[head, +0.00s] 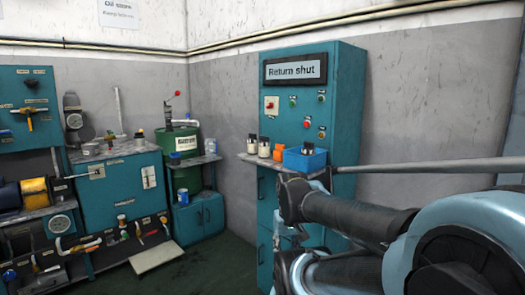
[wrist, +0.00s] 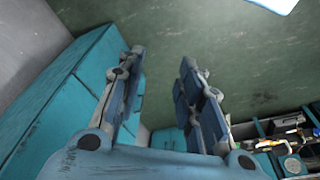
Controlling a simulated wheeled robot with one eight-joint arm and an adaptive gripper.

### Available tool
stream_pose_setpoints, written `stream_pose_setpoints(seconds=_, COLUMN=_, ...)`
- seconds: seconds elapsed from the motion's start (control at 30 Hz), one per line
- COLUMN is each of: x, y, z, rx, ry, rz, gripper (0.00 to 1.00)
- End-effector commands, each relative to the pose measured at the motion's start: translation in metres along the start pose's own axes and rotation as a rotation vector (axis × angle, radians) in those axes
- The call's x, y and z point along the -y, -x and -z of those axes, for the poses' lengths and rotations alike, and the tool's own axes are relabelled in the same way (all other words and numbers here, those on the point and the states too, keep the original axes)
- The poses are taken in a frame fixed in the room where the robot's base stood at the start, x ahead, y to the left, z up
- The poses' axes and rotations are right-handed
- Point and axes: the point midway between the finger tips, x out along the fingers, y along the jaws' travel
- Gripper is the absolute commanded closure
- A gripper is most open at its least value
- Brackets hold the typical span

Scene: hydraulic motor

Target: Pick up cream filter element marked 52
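Two small cream cylinders with dark tops stand on the grey shelf (head: 262,163) of the teal cabinet in the head view. One cream cylinder (head: 252,146) is at the left, and another cream cylinder (head: 264,149) is just right of it. Their markings are too small to read, so I cannot tell which is marked 52. My gripper (wrist: 160,62) is open in the wrist view, its two fingers well apart with nothing between them. No cream cylinder shows in the wrist view. In the head view my arm extends in from the right, its far end near the shelf.
An orange part (head: 279,153) and a blue bin (head: 305,160) with dark items stand right of the cylinders. The cabinet carries a "Return shut" panel (head: 295,69). A green drum (head: 186,168) and a teal workbench (head: 120,195) stand to the left. Open floor (head: 215,262) lies between.

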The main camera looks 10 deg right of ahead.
Motion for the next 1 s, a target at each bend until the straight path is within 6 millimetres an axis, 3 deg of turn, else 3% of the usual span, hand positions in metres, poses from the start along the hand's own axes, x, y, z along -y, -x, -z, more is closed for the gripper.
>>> stream_pose_setpoints(seconds=0.27, x=0.000, y=0.002, z=-0.001, rx=-0.003, ry=0.001, rz=0.000, gripper=0.63)
stream_pose_setpoints(seconds=0.33, x=0.000, y=0.011, z=-0.003, rx=-0.012, ry=0.005, rz=0.001, gripper=0.63)
stream_pose_setpoints(seconds=0.43, x=0.001, y=0.030, z=0.014, rx=-0.013, ry=0.023, rz=0.007, gripper=0.63)
stream_pose_setpoints(seconds=0.57, x=0.001, y=0.073, z=0.054, rx=-0.015, ry=0.072, rz=0.022, gripper=0.63)
stream_pose_setpoints(seconds=0.7, x=0.000, y=0.127, z=0.110, rx=-0.021, ry=0.136, rz=0.041, gripper=0.63)
stream_pose_setpoints(seconds=1.0, x=-0.006, y=0.230, z=0.228, rx=-0.039, ry=0.274, rz=0.078, gripper=0.63)
